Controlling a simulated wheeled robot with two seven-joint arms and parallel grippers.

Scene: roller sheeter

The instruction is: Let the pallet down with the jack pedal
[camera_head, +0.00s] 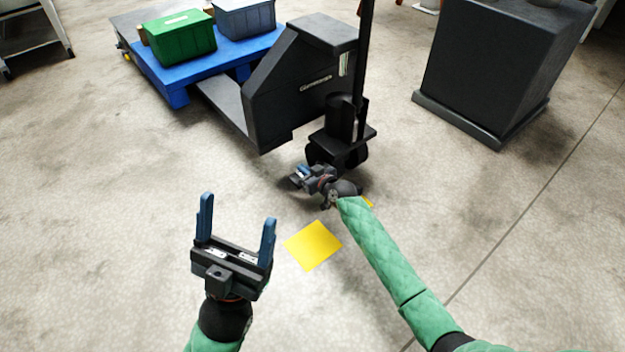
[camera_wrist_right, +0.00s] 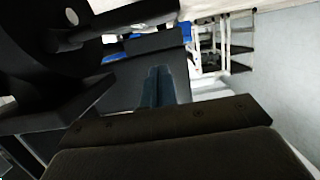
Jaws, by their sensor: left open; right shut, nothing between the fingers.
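The black pallet jack (camera_head: 300,85) stands at the upper middle of the head view, with its upright handle post and wheel base (camera_head: 340,145) on the right side. Its forks reach left under the blue pallet (camera_head: 185,72). My right gripper (camera_head: 298,175) is shut and empty, low beside the jack's wheel base. In the right wrist view its blue fingers (camera_wrist_right: 158,86) are together, with dark jack parts (camera_wrist_right: 45,100) close on the left. I cannot make out the pedal clearly or tell whether the gripper touches it. My left gripper (camera_head: 238,222) is open and empty over the floor.
A green crate (camera_head: 182,40) and a grey crate (camera_head: 245,18) sit on the pallet. A yellow floor patch (camera_head: 313,246) lies between my grippers. A large black cabinet (camera_head: 495,65) stands at the upper right.

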